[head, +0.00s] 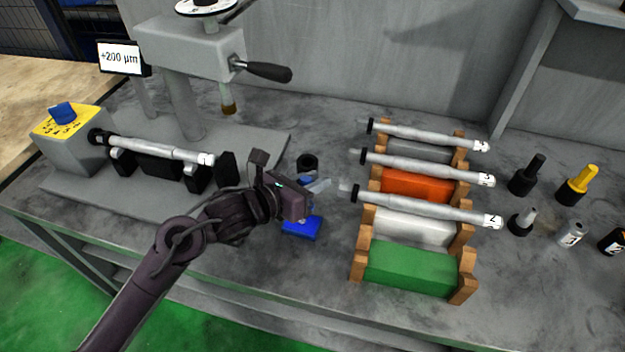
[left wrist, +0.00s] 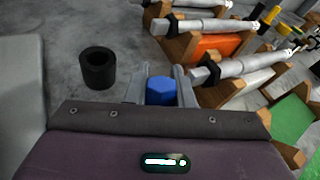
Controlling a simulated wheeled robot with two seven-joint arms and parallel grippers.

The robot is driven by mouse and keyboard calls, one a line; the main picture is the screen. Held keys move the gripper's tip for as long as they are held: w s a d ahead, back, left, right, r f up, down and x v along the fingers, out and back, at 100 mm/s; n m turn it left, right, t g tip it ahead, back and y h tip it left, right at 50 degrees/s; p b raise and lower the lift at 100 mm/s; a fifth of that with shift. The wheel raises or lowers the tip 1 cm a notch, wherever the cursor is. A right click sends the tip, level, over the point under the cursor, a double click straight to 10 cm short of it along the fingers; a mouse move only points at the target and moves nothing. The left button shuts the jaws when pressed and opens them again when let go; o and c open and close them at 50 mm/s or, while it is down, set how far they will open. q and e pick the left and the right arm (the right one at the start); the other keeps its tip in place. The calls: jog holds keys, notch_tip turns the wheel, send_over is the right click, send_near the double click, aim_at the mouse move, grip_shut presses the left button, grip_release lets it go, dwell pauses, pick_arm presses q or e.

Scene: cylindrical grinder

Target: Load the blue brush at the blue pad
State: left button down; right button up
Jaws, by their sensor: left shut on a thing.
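My left gripper (head: 318,187) is over the bench beside the rack, shut on the blue brush. In the left wrist view the blue top of the brush (left wrist: 160,90) shows between the two fingers (left wrist: 160,76). In the head view the gripper hides most of the brush. The blue pad (head: 302,229) lies on the bench just below the gripper; I cannot tell whether the brush touches it. The pad is not visible in the left wrist view. My right gripper is not in view.
A black ring-shaped holder (head: 307,162) stands behind the gripper. To the right is a wooden rack (head: 357,265) with numbered grey shafts and coloured blocks. Several other brushes and pots (head: 528,176) stand farther right. The grinder (head: 160,160) with a mounted shaft is at left.

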pick_arm(q)
notch_tip(320, 180, up, 7)
jog(key=p, duration=0.4)
dwell(0.5)
dwell(0.6)
